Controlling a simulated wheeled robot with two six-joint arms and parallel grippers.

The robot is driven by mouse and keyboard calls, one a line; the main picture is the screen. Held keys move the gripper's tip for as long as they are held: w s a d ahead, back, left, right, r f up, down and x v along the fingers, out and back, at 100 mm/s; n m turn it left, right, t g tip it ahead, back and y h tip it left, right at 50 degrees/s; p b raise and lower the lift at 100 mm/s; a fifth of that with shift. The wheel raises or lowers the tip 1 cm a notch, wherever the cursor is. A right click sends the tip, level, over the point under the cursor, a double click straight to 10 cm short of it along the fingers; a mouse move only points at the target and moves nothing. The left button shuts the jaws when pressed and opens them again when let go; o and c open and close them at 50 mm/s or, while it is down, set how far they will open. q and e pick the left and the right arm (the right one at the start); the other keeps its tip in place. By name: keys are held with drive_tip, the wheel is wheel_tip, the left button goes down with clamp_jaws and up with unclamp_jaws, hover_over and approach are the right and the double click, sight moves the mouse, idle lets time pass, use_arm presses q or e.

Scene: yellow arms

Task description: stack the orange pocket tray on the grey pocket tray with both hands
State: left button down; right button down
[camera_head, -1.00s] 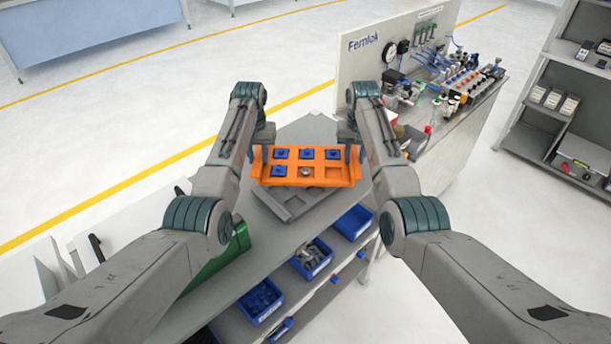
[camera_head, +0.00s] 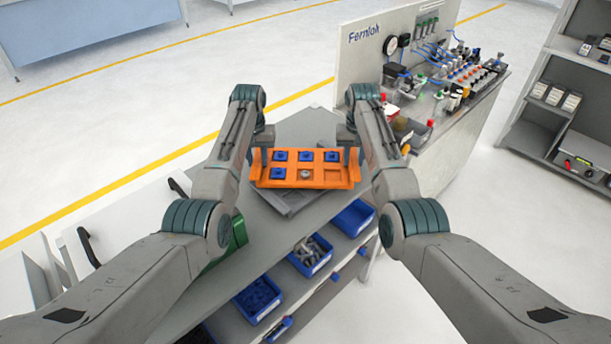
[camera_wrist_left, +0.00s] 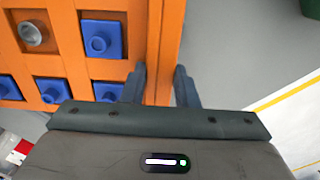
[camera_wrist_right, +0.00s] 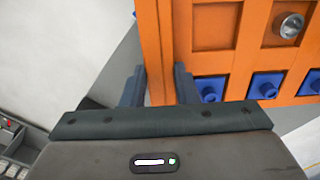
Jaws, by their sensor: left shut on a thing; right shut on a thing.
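The orange pocket tray (camera_head: 318,182) is held level between my two grippers. It carries several blue square pieces and one round silver piece; its front right pocket is empty. My left gripper (camera_head: 259,152) is shut on the tray's left end wall; the left wrist view (camera_wrist_left: 160,85) shows the wall between the fingers. My right gripper (camera_head: 351,152) is shut on the right end wall, also in the right wrist view (camera_wrist_right: 160,85). The grey pocket tray (camera_head: 288,205) lies beneath on the bench, turned relative to the orange tray and mostly hidden by it. The gap between them is unclear.
The grey bench top (camera_head: 262,225) is bare around the grey tray. A green box (camera_head: 238,234) stands at the left. Blue bins (camera_head: 352,218) sit lower along the front. A panel (camera_head: 361,70) and crowded fittings bench stand at the back right.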

use_arm(q)
drive_tip(key=shift+f+b, duration=0.45)
drive_tip(key=shift+f, duration=0.2)
use_arm(e)
drive_tip(key=shift+f, duration=0.65)
use_arm(q)
drive_tip(key=c, duration=1.1)
unclamp_jaws()
drive_tip(key=shift+s+r, duration=0.1)
drive_tip(key=shift+r, duration=0.2)
use_arm(e)
drive_tip(key=c, duration=1.1)
unclamp_jaws()
drive_tip(key=shift+s+r, duration=0.1)
drive_tip(key=shift+r, duration=0.2)
use_arm(q)
drive_tip(key=shift+r, duration=0.3)
use_arm(e)
drive_tip(key=shift+r, duration=0.15)
use_arm(q)
wheel_tip(320, 180, up, 11)
drive_tip(key=shift+r, duration=0.2)
use_arm(e)
wheel_tip(320, 180, up, 12)
drive_tip(key=shift+f, duration=0.15)
